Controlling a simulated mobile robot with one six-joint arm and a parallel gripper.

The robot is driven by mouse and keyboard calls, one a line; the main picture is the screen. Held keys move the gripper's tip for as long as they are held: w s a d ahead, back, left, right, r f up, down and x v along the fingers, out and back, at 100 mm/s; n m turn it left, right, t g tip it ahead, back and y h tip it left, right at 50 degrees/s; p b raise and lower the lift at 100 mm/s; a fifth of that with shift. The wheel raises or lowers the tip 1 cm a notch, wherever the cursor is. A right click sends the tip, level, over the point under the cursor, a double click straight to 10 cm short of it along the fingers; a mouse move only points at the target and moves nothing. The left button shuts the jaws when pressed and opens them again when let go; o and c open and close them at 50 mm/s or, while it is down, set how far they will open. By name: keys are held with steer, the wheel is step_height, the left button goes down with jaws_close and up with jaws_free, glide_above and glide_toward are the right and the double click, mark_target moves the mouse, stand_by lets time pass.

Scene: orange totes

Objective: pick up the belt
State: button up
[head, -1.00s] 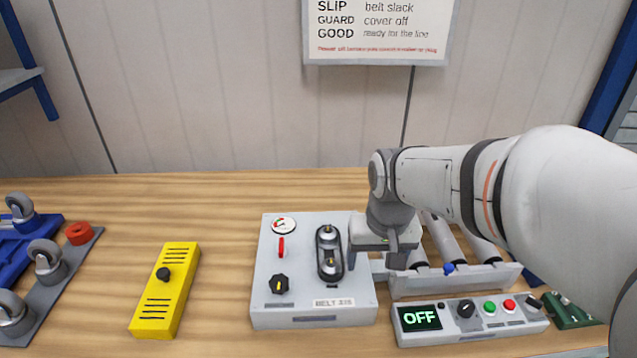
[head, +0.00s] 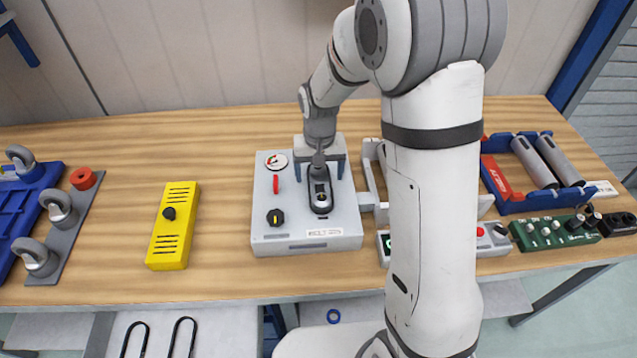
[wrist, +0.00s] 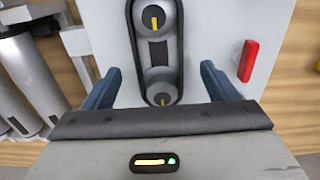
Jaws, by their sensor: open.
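The black belt (wrist: 179,48) loops around two grey pulleys with yellow marks on a light grey box labelled as a belt jig (head: 270,236). In the head view the belt's near end (head: 312,204) shows below my gripper; its far end is hidden there. My gripper (head: 319,172) is over the box's far part. In the wrist view its two blue fingers (wrist: 160,88) are wide apart, one on each side of the belt, with nothing between them touching. Their height above the box is unclear.
The box carries a red lever (head: 276,184), a black knob (head: 275,217) and a gauge (head: 276,161). A yellow block (head: 169,248) stands left, with clear table between. A roller stand (head: 369,166) is close on the right. Two black loops (head: 136,341) lie on the lower shelf.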

steer(key=shift+f, duration=1.45)
steer(key=shift+c, duration=0.2)
steer(key=c, duration=1)
steer(key=shift+r, duration=0.15)
